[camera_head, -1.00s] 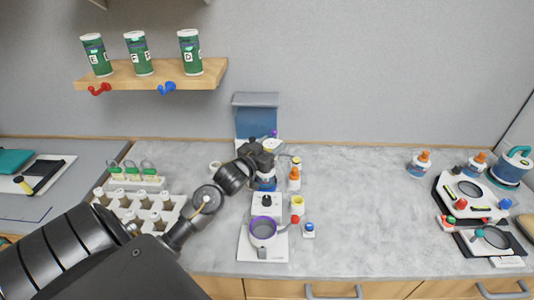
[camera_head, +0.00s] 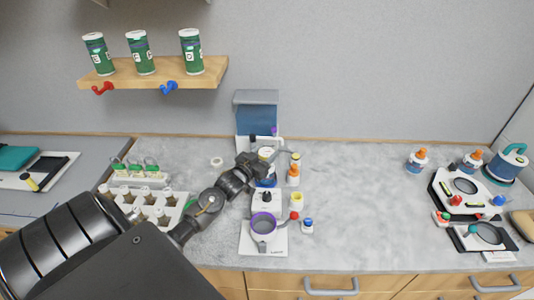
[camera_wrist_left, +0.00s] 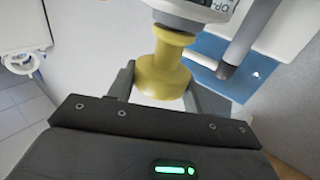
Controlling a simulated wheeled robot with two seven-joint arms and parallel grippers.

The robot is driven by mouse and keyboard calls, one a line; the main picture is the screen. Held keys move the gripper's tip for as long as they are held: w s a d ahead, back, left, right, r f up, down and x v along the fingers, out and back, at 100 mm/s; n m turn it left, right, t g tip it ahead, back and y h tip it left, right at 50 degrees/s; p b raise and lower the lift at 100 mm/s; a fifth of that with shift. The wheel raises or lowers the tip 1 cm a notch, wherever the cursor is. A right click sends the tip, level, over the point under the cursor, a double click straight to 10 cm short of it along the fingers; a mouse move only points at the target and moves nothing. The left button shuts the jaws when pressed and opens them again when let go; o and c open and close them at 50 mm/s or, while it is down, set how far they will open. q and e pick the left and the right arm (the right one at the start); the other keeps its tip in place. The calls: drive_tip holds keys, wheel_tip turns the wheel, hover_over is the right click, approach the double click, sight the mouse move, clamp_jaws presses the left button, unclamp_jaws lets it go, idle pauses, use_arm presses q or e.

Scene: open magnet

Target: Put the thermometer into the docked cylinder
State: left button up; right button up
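My left gripper (camera_head: 270,164) reaches in over the middle of the bench, beside the blue-fronted stand. In the left wrist view its two fingers (camera_wrist_left: 163,90) are apart, with a yellow spool-shaped grip (camera_wrist_left: 162,72) between them. I see no clear closing on it. The yellow grip hangs under a white, lettered head, which may be the thermometer. A white base (camera_head: 263,251) in front carries a grey cylinder with a purple rim (camera_head: 263,226), likely the docked cylinder. My right gripper is not in view.
A blue-fronted stand (camera_head: 256,118) is behind the gripper. A white rack (camera_head: 146,205) is left. The bench between the bottles and the right-hand devices (camera_head: 463,188) is clear.

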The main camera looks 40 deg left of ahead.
use_arm(q)
drive_tip(key=o, duration=0.5)
drive_tip(key=shift+c, duration=0.2)
drive_tip(key=shift+s+f, duration=0.1)
drive_tip(key=shift+s, duration=0.45)
drive_tip(key=s+b, duration=0.3)
drive_tip(key=s, duration=0.8)
drive_tip(key=shift+d, duration=0.45)
drive_tip(key=shift+w, duration=0.1)
